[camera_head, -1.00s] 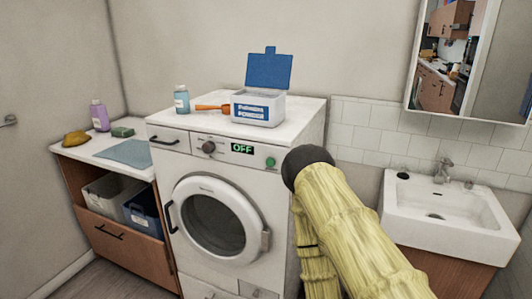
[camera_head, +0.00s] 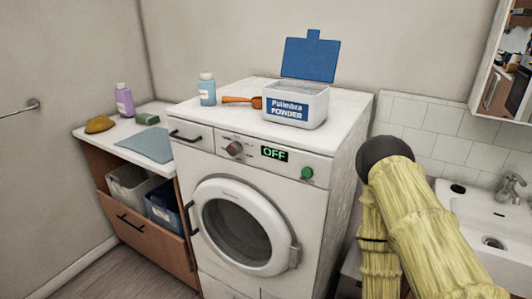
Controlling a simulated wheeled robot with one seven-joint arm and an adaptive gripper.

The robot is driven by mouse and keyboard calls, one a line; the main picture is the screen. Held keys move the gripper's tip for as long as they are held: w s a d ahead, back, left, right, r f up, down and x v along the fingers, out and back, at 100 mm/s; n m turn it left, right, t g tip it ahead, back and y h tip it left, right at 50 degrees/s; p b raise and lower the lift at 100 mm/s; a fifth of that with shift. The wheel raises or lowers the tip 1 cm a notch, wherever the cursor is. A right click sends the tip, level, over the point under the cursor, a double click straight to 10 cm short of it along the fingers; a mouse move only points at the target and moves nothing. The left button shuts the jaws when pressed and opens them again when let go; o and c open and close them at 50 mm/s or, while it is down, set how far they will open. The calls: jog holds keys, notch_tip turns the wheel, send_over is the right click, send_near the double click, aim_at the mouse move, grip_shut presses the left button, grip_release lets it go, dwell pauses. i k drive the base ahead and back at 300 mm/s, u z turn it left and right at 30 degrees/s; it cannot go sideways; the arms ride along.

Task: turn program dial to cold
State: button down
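The program dial (camera_head: 234,149) is a dark knob on the front panel of the white washing machine (camera_head: 330,213), right of the detergent drawer. The green-lit display (camera_head: 274,154) beside it reads OFF. A green round button (camera_head: 307,173) sits at the panel's right end. The machine's round door (camera_head: 239,226) looks shut. The dial's markings are too small to read. My arm, in a yellow ribbed cover with a dark rounded joint, rises at the right in front of the sink. My gripper is not in view.
An open powder box (camera_head: 295,106), an orange scoop (camera_head: 241,100) and a blue bottle (camera_head: 207,90) stand on the machine. A counter (camera_head: 107,135) with a purple bottle (camera_head: 124,100) and open laundry drawer (camera_head: 146,236) is left. The sink (camera_head: 470,207) is right.

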aim_at(235, 148)
jog(key=z, duration=3.3)
jog(key=k, duration=1.75)
jog(key=u, duration=2.3)
